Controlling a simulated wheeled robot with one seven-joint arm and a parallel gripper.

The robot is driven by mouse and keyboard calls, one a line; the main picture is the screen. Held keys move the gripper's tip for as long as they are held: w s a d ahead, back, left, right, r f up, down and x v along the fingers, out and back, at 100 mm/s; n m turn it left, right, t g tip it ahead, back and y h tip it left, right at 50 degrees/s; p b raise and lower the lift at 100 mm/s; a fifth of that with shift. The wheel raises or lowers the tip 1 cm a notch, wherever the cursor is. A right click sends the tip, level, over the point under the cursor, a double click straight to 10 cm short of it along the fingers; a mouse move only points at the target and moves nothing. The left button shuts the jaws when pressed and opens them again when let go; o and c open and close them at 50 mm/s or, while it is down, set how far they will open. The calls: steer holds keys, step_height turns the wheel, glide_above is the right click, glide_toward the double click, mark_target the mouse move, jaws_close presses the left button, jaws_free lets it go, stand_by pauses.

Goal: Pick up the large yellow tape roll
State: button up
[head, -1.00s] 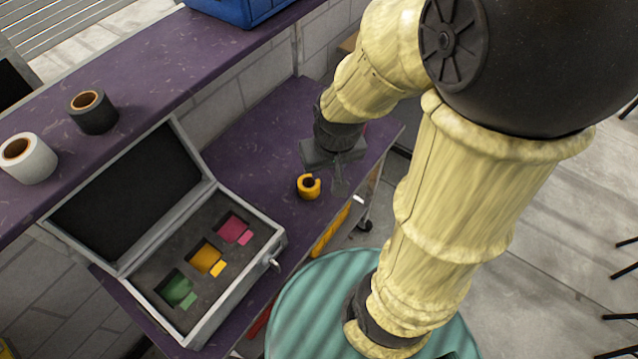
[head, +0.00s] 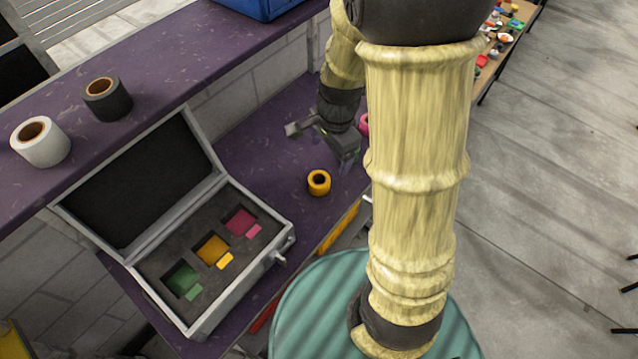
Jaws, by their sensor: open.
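A yellow tape roll (head: 319,183) stands upright on the lower purple shelf, to the right of the open case. It is the only yellow roll that I see. My gripper (head: 326,148) is above and behind the roll in the picture, with its fingers spread apart and nothing between them. The gripper and the roll look apart. A pink roll (head: 364,124) shows just to the right of my gripper, partly hidden by my arm.
The open grey case (head: 200,318) with green, yellow and pink recesses stands on the lower shelf (head: 262,166). A black roll (head: 107,101) and a white roll (head: 40,145) stand on the upper shelf. A blue box (head: 250,6) is at the top.

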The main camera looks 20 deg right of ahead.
steer(key=w+f+m+g, duration=0.1)
steer(key=w+f+m, duration=0.5)
steer(key=m, duration=0.9)
steer(key=shift+w+m+b, duration=0.3)
steer(key=shift+w+m, duration=0.1)
steer(key=shift+w, duration=0.4)
steer(key=shift+a, duration=0.1)
steer(key=p, duration=0.1)
glide_toward(319, 181)
steer(key=shift+s+a+f, duration=0.2)
steer(key=shift+s+f, duration=0.6)
steer(key=shift+f, duration=0.2)
steer(key=shift+f, duration=0.1)
steer(key=shift+a+f+p, duration=0.2)
steer(key=shift+f+p, duration=0.85)
steer(key=shift+f, duration=1.45)
steer(key=shift+c, duration=0.2)
